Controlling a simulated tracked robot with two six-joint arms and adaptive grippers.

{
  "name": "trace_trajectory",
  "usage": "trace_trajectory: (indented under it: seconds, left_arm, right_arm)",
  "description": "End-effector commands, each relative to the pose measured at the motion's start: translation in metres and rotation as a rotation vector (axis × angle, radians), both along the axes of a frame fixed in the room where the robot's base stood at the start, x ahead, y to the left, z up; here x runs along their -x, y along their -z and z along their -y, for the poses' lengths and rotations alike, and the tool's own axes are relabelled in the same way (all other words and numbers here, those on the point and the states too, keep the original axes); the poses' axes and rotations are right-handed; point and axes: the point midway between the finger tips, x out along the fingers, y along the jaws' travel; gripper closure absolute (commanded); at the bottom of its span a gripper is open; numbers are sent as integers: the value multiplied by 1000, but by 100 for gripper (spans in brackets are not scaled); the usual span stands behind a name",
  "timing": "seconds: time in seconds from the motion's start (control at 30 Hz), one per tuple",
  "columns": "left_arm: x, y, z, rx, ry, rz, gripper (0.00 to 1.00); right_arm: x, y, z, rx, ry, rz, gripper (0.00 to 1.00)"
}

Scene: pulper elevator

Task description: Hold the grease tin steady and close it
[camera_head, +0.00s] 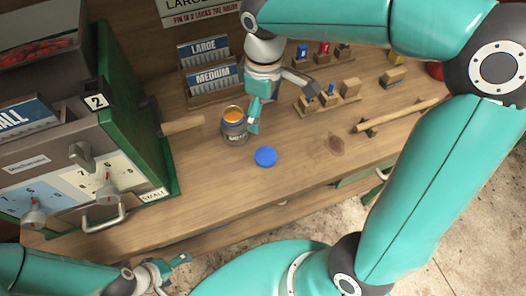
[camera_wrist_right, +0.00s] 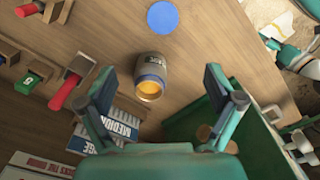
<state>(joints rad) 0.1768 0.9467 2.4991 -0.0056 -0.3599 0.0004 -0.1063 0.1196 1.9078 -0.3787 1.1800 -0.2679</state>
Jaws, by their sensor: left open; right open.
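The grease tin (camera_head: 235,130) stands upright and open on the wooden bench, with orange grease showing; it also shows in the right wrist view (camera_wrist_right: 150,82). Its label is dark. A round blue lid (camera_head: 265,157) lies flat on the bench, apart from the tin and nearer the front edge; the right wrist view shows it too (camera_wrist_right: 162,17). My right gripper (camera_head: 281,107) is open and empty, one finger close beside the tin in the head view. In the wrist view the tin appears between its fingers (camera_wrist_right: 158,84); contact cannot be told. My left gripper (camera_head: 168,274) is open and empty, low in front of the bench.
A green machine with dials (camera_head: 88,165) stands left of the tin, a wooden handle (camera_head: 183,125) sticking out toward it. Card racks marked LARGE and MEDIUM (camera_head: 213,78) stand behind. Wooden blocks (camera_head: 335,98) and a wooden rod (camera_head: 400,114) lie to the right. Bench around the lid is clear.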

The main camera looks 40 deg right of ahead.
Motion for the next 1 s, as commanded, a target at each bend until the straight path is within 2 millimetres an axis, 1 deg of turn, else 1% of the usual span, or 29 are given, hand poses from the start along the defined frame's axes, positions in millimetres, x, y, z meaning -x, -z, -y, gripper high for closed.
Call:
trace_trajectory:
  seconds: [0.17,0.27,0.37,0.6,0.7,0.83,1.0]
  left_arm:
    - [0,0,0,0,0,0,14]
    - [0,0,0,0,0,0,14]
    - [0,0,0,0,0,0,14]
    - [0,-1,0,0,0,0,14]
    - [0,-1,0,0,0,1,14]
    - [0,-1,0,0,0,1,14]
    - [0,-1,0,0,0,1,14]
  right_arm:
    - [2,2,3,0,10,-1,8]
    - [2,11,4,-1,11,-3,8]
    - [3,27,4,0,12,-6,8]
    - [4,78,4,0,13,-7,8]
    - [4,97,4,-1,13,-5,8]
    - [3,112,4,-1,14,-3,8]
    - [3,117,4,-1,13,0,8]
